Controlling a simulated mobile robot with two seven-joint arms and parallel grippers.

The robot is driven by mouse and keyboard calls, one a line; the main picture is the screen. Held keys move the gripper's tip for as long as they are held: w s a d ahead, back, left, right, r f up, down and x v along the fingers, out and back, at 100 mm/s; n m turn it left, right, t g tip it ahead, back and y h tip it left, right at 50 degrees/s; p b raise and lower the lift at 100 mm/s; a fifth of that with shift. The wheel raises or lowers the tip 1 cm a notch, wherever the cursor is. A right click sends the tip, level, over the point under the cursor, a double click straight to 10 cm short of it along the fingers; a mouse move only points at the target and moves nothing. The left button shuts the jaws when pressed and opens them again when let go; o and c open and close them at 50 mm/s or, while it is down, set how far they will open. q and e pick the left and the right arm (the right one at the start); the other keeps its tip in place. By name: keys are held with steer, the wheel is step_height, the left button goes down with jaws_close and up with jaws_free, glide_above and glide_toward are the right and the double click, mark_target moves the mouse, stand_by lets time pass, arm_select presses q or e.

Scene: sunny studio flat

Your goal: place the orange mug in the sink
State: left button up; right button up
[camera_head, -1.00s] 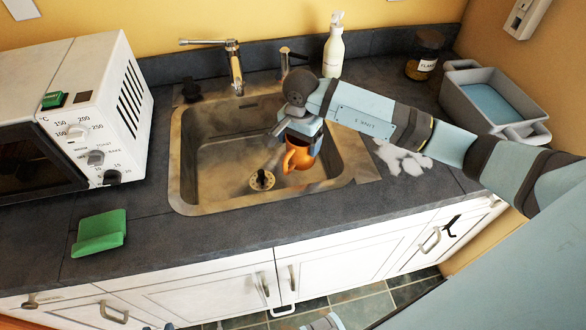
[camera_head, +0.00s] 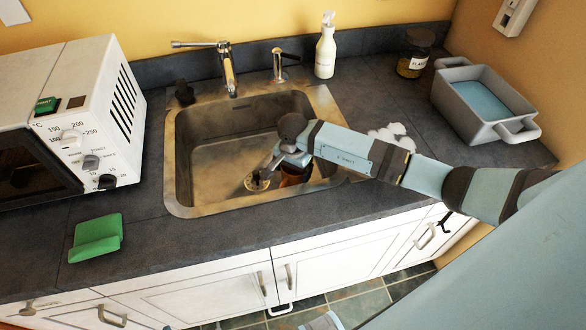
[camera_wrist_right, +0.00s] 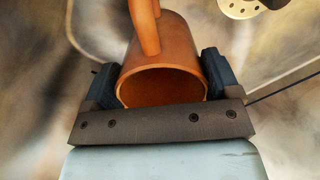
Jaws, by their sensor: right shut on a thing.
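The orange mug (camera_wrist_right: 165,57) is between the two fingers of my right gripper (camera_wrist_right: 160,88) in the right wrist view, its open rim toward the palm and its handle at the top. In the head view the mug (camera_head: 292,178) is mostly hidden behind my right gripper (camera_head: 285,162), low inside the right part of the sink (camera_head: 215,160). The sink is a steel basin with a drain. I cannot tell whether the mug touches the basin floor. A small part of my left arm shows at the bottom edge; its gripper is not seen.
A tap (camera_head: 228,70) and a soap bottle (camera_head: 325,48) stand behind the sink. A white microwave (camera_head: 85,110) is at the left, with a green object (camera_head: 97,238) in front. A grey tub (camera_head: 485,100) and a jar (camera_head: 414,55) are at the right. The basin's left half is clear.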

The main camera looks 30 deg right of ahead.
steer(key=shift+f, duration=0.25)
steer(key=o, duration=1)
steer(key=shift+r, duration=0.1)
steer(key=shift+r, duration=0.1)
steer(key=shift+r, duration=0.25)
steer(key=shift+r+b, duration=0.55)
steer(key=shift+r, duration=5.3)
